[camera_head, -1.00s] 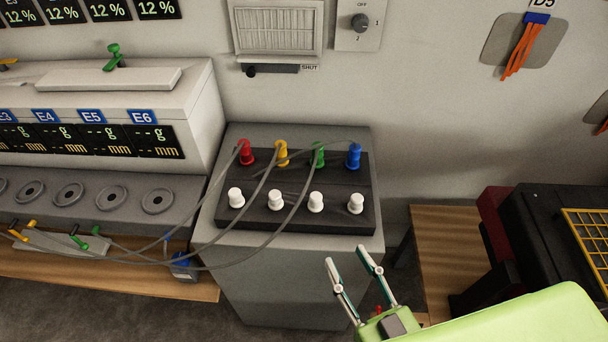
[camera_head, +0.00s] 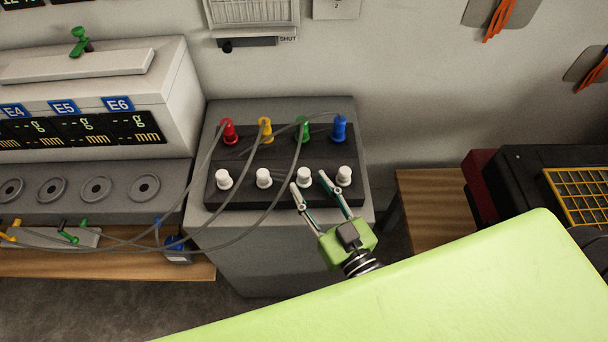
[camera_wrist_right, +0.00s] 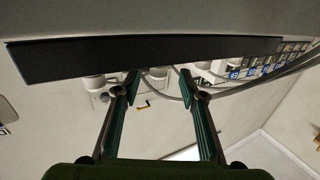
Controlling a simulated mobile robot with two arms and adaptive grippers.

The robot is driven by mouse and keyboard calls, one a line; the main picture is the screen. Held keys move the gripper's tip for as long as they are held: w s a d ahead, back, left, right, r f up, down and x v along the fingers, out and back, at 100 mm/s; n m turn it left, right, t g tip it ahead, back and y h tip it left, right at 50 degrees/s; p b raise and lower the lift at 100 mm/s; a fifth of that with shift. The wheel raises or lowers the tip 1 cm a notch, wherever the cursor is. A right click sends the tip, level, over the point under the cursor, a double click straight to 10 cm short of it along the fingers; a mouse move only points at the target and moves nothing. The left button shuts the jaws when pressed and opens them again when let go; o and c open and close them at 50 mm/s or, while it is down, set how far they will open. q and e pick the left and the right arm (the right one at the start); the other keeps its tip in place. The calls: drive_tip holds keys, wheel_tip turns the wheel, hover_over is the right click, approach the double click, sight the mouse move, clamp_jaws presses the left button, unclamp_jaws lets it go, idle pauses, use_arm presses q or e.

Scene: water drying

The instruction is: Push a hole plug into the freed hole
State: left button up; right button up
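A black panel (camera_head: 235,203) lies on a grey cabinet. A front row of white plugs stands in it: far left (camera_head: 223,180), middle left (camera_head: 264,178), middle right (camera_head: 304,177) and far right (camera_head: 344,176). Behind them stand red (camera_head: 228,131), yellow (camera_head: 265,130), green (camera_head: 303,130) and blue (camera_head: 339,128) plugs with grey cables. No empty hole shows. My right gripper (camera_head: 308,181) is open, its fingertips to either side of the middle-right white plug in the picture; contact cannot be told. Its spread fingers show in the right wrist view (camera_wrist_right: 160,82). My left gripper is out of view.
Grey cables (camera_head: 210,232) arch over the panel's left half to a lower shelf. A white and grey instrument (camera_head: 100,100) stands at left. A wooden bench (camera_head: 430,205) with dark equipment is at right. Free room lies in front of the cabinet.

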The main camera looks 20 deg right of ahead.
sight(307, 179)
drive_tip(key=w, duration=0.4)
drive_tip(key=shift+w+a+f+p, duration=0.15)
drive_tip(key=shift+a+p, duration=0.05)
drive_tip(key=shift+p, duration=0.15)
drive_tip(key=c, duration=1)
